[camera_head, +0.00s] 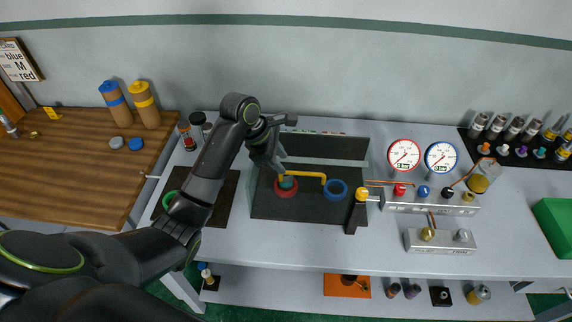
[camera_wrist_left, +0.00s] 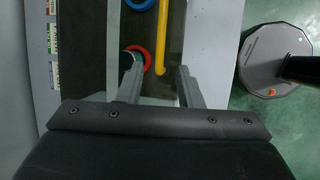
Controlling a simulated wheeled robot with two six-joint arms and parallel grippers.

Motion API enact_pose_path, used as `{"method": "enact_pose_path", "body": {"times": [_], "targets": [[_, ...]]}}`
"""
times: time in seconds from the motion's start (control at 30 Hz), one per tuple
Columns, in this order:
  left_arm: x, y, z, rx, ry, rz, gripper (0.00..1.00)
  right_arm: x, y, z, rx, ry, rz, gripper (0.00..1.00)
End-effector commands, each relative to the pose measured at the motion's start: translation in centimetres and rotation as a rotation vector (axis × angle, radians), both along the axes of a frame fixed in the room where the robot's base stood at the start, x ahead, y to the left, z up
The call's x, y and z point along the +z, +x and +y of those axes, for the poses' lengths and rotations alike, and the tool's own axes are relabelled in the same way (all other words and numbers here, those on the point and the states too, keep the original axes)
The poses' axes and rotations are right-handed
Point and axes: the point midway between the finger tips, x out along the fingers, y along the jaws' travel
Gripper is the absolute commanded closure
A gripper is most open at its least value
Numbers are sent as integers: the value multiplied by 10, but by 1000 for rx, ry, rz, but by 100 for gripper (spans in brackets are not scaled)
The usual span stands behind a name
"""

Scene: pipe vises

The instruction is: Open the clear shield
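A dark see-through panel (camera_head: 325,146), which may be the clear shield, stands at the back of a dark plate (camera_head: 300,208); its outline is hard to make out. A yellow bent bar (camera_head: 308,174) runs above the plate, between a red ring (camera_head: 286,189) and a blue ring (camera_head: 335,190). My left gripper (camera_head: 279,166) is by the bar's left end, above the red ring. In the left wrist view its fingers (camera_wrist_left: 160,82) are apart and empty; the yellow bar (camera_wrist_left: 161,40) shows beyond the gap. I cannot tell whether they touch it. My right gripper is out of view.
A yellow-topped dark post (camera_head: 356,212) stands right of the plate. Further right are a red gauge (camera_head: 404,155), a blue gauge (camera_head: 440,158) and a silver valve block (camera_head: 430,200). The grey bench front (camera_head: 300,250) is clear. A wooden table (camera_head: 70,170) is at left.

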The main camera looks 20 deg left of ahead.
Motion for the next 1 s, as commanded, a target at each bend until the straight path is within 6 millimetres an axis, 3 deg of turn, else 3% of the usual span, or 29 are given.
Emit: {"method": "enact_pose_path", "body": {"times": [0.1,0.3,0.67,0.9,1.0], "targets": [[-19,5,-7,0,-1,4,67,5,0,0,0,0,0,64],[-37,11,-13,1,0,1,67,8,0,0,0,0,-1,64],[-41,12,-14,-1,1,0,67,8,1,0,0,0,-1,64],[-41,12,-14,-1,1,0,98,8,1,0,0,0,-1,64],[-41,12,-14,0,1,0,100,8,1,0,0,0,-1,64]]}}
